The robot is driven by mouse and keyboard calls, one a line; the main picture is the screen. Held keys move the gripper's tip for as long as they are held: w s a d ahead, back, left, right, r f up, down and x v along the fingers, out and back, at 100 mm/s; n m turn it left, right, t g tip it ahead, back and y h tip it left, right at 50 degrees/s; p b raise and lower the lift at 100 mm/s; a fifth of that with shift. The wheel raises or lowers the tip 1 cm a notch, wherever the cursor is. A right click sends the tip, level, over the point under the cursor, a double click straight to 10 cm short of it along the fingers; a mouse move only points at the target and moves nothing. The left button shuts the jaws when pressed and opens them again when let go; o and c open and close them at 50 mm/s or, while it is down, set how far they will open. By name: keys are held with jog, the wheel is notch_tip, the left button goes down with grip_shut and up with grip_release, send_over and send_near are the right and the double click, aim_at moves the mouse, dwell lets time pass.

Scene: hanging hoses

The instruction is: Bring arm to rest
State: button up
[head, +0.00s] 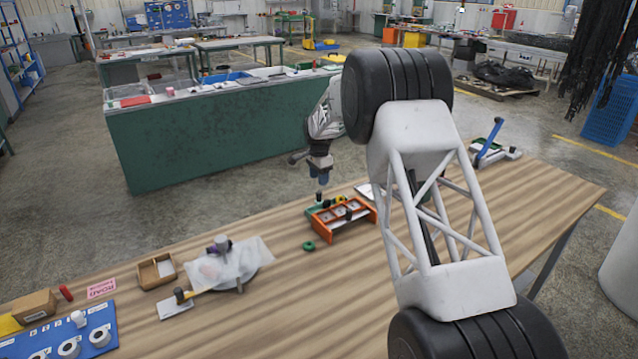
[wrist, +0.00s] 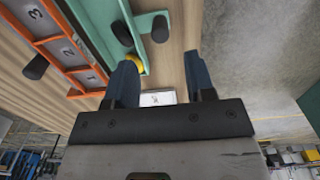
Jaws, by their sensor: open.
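My gripper (head: 321,177) hangs above the far edge of the wooden table in the head view, with its fingers pointing down. In the wrist view its two blue fingers (wrist: 160,62) stand wide apart with nothing held between them. Below and beside it is an orange rack (head: 342,226) with numbered compartments; the rack also shows in the wrist view (wrist: 52,41). A green holder (wrist: 151,21) with black-capped parts stands beside the rack, close to the fingers in the picture. My arm crosses the right half of the head view and hides part of the table.
A green ring (head: 309,246) lies left of the rack. Farther left are a plastic bag (head: 240,260), a small wooden tray (head: 143,276) and a blue board (head: 95,316) with white rings. A blue-handled device (head: 490,142) stands at the far right. A green workbench (head: 210,145) stands behind.

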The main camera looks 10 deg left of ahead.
jog(key=shift+r, duration=0.15)
jog(key=shift+s+d+r, duration=0.15)
jog(key=shift+d+r, duration=0.2)
jog(key=shift+r, duration=0.05)
jog(key=s+d+r+n+t, duration=0.1)
jog(key=s+d+r+n, duration=0.3)
jog(key=s+d+r, duration=2.15)
jog(key=s+d+f+n, duration=0.1)
jog(key=s+d, duration=0.4)
jog(key=s, duration=0.8)
jog(key=s+d+f+n+t, duration=0.1)
jog(key=s+d, duration=0.4)
jog(key=s, duration=0.9)
jog(key=s+d+f+n, duration=0.2)
jog(key=s+d, duration=0.3)
jog(key=s, duration=0.9)
jog(key=shift+s+f+n+t, duration=0.25)
jog(key=shift+f+n+t, duration=0.05)
jog(key=shift+f+n, duration=0.1)
dwell(0.4)
